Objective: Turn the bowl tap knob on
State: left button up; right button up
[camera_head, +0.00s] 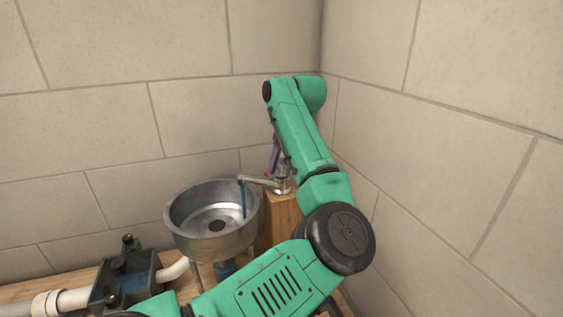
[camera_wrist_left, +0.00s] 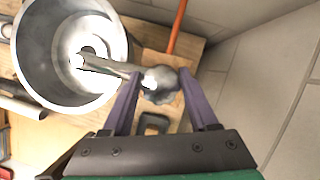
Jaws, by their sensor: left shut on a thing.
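The metal bowl (camera_head: 212,222) stands in the middle of the head view, and it fills the upper left of the left wrist view (camera_wrist_left: 32,62). The tap spout (camera_head: 257,180) reaches from a wooden post over the bowl. A thin blue streak (camera_head: 243,200), which looks like water, runs from the spout's end into the bowl. My left gripper (camera_head: 277,160) is over the tap, partly hidden by my arm. In the left wrist view its two purple fingers (camera_wrist_left: 162,76) are on either side of the grey tap knob (camera_wrist_left: 161,97), shut on it.
The wooden post (camera_head: 283,215) stands right of the bowl, close to the walls' corner. A dark pump-like block (camera_head: 125,275) with white pipes (camera_head: 62,301) is at the lower left. An orange rod (camera_wrist_left: 177,28) shows beyond the tap.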

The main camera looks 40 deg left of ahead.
pick_arm(q)
jog(key=shift+n+g, duration=0.3)
jog(key=shift+n, duration=0.3)
jog(key=o, duration=1.4)
jog(key=v, duration=1.4)
jog(key=shift+r, duration=0.3)
